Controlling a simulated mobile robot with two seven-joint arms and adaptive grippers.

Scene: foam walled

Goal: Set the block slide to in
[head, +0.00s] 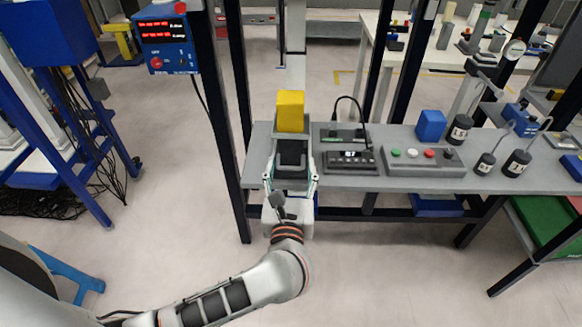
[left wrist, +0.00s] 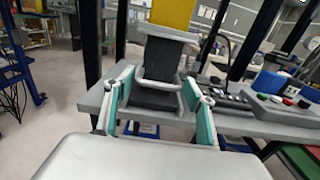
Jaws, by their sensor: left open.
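The block slide (head: 291,152) stands at the left end of the grey bench, a dark body in a grey frame with a yellow block (head: 290,111) upright at its back. In the left wrist view, a grey bar handle (left wrist: 165,87) crosses the slide's dark front, and the yellow block (left wrist: 171,12) is cut off at the top. My left gripper (head: 291,181) is open in front of the slide. Its teal-padded fingers (left wrist: 160,105) stand to either side of the handle, with visible gaps. Whether they touch anything is hard to tell. My right gripper is not in view.
Right of the slide on the bench (head: 390,184) are a small display box (head: 349,161), a button panel (head: 422,158), a blue block (head: 431,125) and several black weights. A dark post (head: 222,130) rises left of the slide. A blue power supply (head: 166,42) hangs upper left.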

